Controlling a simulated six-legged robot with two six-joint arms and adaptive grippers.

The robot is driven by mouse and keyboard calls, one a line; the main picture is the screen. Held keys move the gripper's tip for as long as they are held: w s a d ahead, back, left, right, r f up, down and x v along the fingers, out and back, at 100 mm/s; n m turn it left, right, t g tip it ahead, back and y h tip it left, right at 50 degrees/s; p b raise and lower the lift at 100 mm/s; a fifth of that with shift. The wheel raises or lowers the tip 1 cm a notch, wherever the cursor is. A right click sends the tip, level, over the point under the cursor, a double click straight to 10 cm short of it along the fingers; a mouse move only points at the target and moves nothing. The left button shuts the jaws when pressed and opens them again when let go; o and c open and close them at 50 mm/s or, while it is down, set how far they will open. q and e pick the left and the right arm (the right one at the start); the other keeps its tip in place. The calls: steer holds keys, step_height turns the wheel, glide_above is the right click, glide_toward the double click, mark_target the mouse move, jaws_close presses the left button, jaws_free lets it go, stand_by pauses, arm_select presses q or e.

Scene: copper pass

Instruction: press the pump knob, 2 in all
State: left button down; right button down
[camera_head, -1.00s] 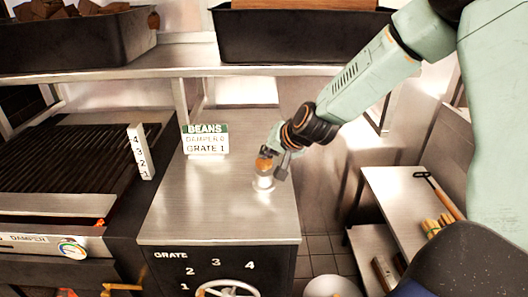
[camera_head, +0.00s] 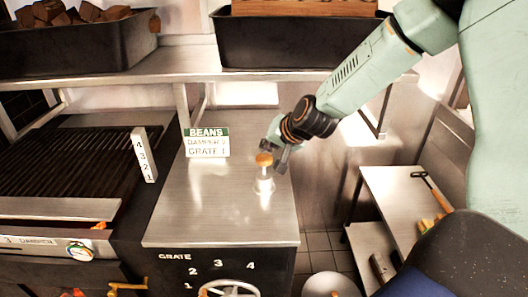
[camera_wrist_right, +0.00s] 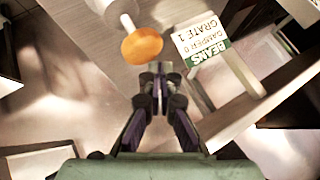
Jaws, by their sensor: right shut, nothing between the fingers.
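The pump (camera_head: 264,185) stands upright near the right edge of the steel counter (camera_head: 210,215), with a round orange knob (camera_head: 264,160) on top of its pale stem. In the right wrist view the orange knob (camera_wrist_right: 142,46) is just beyond the fingertips and slightly left, with the pale pump body (camera_wrist_right: 118,10) behind it. My right gripper (camera_head: 276,157) is shut and empty, close to the knob at its upper right. Its fingertips (camera_wrist_right: 155,76) appear apart from the knob, though the exact gap is hard to judge. My left gripper is not in view.
A sign (camera_head: 207,143) reading BEANS, DAMPER, GRATE 1 stands left of the pump. A grill (camera_head: 70,165) with a numbered post (camera_head: 145,155) is at left. A shelf (camera_head: 190,65) with black bins runs above. A side table (camera_head: 395,195) is at right.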

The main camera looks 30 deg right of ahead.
mark_target(266, 157)
steer(key=shift+r, duration=0.3)
step_height(266, 157, up, 5)
steer(key=p, duration=0.5)
steer(key=shift+f, duration=0.1)
stand_by(1.8)
